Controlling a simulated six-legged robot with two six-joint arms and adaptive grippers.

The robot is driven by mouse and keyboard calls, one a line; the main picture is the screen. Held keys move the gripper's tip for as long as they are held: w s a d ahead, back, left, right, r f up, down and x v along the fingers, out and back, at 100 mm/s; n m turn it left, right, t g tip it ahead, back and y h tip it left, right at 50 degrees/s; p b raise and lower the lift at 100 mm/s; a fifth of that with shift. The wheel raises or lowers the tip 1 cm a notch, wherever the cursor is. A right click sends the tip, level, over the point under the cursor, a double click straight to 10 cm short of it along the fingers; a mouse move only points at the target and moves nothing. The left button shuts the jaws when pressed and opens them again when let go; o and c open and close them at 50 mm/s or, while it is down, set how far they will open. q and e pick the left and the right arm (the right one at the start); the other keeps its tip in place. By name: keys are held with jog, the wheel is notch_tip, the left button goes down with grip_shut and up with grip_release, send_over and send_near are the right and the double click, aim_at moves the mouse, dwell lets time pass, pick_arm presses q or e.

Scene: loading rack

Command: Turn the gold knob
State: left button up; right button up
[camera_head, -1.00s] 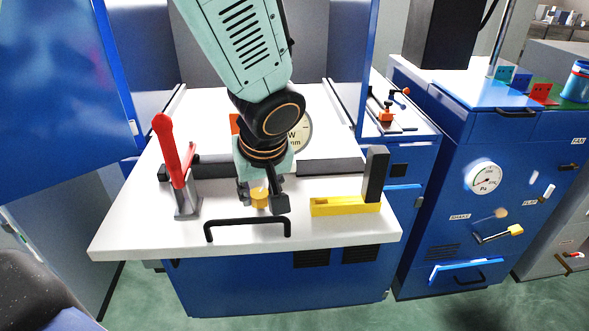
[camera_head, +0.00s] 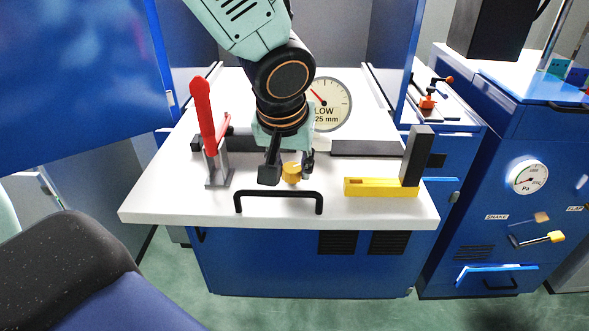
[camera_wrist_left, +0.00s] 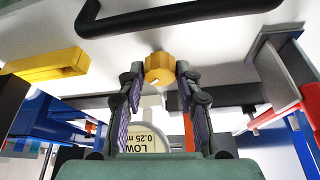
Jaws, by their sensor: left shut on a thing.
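The gold knob (camera_head: 292,175) sits on the white tabletop behind the black bar handle. It also shows in the wrist view (camera_wrist_left: 159,66), round with a ridged rim and a small white mark on its face. My left gripper (camera_head: 289,169) comes down over it from behind. In the wrist view the fingertips of my left gripper (camera_wrist_left: 160,73) are on either side of the knob and shut on it. In the head view the fingers partly hide the knob. My right gripper is not in view.
The black handle (camera_head: 278,195) stands just in front of the knob. A red lever (camera_head: 203,115) rises at left, and a yellow block with a black upright (camera_head: 372,188) lies at right. A gauge reading LOW (camera_head: 332,103) is behind. A blue panel (camera_head: 75,85) hangs at far left.

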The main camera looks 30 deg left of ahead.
pick_arm(q)
jog(key=shift+s+f+m+h, duration=0.15)
jog(key=shift+m+h, duration=0.35)
jog(key=shift+m, duration=0.4)
jog(key=m+h, duration=0.1)
jog(key=m, duration=0.1)
jog(key=shift+a+m, duration=0.1)
jog(key=shift+m, duration=0.3)
jog(key=shift+a+m+h+p, duration=0.1)
jog(key=shift+m+h+p, duration=0.6)
jog(key=shift+m+p, duration=0.9)
jog(key=shift+m+b, duration=0.3)
jog(key=shift+m, duration=0.3)
jog(key=o, duration=1.1)
jog(key=shift+o, duration=0.2)
